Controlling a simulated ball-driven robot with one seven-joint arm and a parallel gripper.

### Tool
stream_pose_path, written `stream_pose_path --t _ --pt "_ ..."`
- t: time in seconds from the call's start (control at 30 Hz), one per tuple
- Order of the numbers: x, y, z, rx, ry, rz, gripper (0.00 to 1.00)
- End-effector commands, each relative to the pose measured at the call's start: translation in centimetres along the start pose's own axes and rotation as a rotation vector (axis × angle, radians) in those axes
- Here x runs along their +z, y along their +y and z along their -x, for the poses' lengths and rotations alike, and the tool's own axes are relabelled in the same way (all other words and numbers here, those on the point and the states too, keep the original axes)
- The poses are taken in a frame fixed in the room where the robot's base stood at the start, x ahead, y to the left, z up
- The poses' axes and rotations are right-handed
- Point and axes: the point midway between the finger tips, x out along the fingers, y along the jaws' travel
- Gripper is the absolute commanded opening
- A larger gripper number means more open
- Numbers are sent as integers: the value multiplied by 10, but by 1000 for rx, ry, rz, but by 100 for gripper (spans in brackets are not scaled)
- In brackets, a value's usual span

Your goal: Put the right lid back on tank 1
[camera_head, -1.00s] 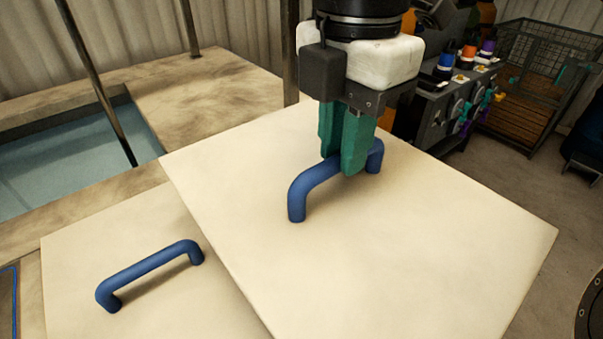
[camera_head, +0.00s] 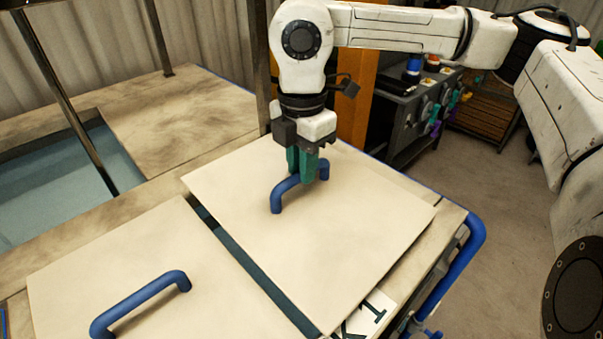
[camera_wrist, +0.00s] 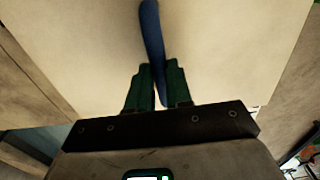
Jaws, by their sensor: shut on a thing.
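The right lid (camera_head: 340,245) is a pale square panel with a blue bar handle (camera_head: 277,198). My gripper (camera_head: 302,178) is shut on that handle from above; the handle also shows between the green fingers in the wrist view (camera_wrist: 152,40). The lid lies over the right part of tank 1, whose right rim (camera_head: 445,228) shows beside it. I cannot tell whether it touches the rim. The left lid (camera_head: 190,245), with its own blue handle (camera_head: 140,302), lies on the tank's left part. A dark, narrow gap (camera_head: 255,267) runs between the lids.
A label ending in 1 (camera_head: 372,318) is at the tank's front. A blue pipe (camera_head: 458,265) runs along the right side. An open tank with bluish liquid (camera_head: 60,190) and metal posts (camera_head: 75,115) stand at back left.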

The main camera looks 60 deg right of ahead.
Motion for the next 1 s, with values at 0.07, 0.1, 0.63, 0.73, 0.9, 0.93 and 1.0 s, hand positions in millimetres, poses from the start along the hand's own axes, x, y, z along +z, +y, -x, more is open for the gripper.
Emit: stream_pose_path --t 0.07,0.1,0.63,0.73,0.9,0.93,1.0 --pt "2 3 -3 -1 2 -1 0" --pt "4 6 -7 -1 3 -2 0" --pt "5 6 -39 1 0 0 0" --pt "5 6 -41 1 0 0 0" --pt "5 6 -42 0 0 0 25" --pt "5 6 -42 0 0 0 28" --pt "5 6 -42 0 0 0 35"
